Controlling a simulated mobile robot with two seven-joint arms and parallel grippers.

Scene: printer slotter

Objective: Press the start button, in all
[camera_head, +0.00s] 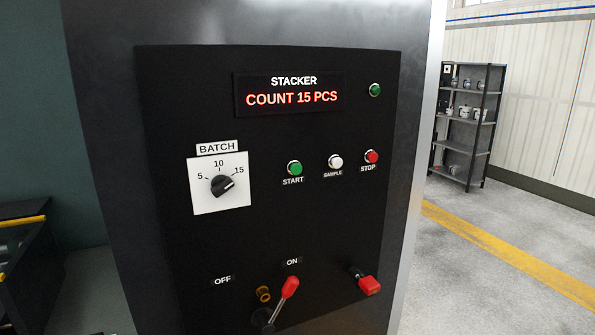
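The green start button (295,168) is on the black control panel (270,225), above the label START. To its right are a white sample button (336,161) and a red stop button (371,157). The display (291,98) above reads STACKER, COUNT 15 PCS. The batch knob (224,185) on a white plate at the left points towards 15. Neither of my grippers shows in this view.
A red-handled lever (289,287) at the bottom of the panel leans towards ON. A red-tipped part (369,285) sticks out at the lower right. A shelf (466,125) with pots stands at the back right. The floor at the right is clear.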

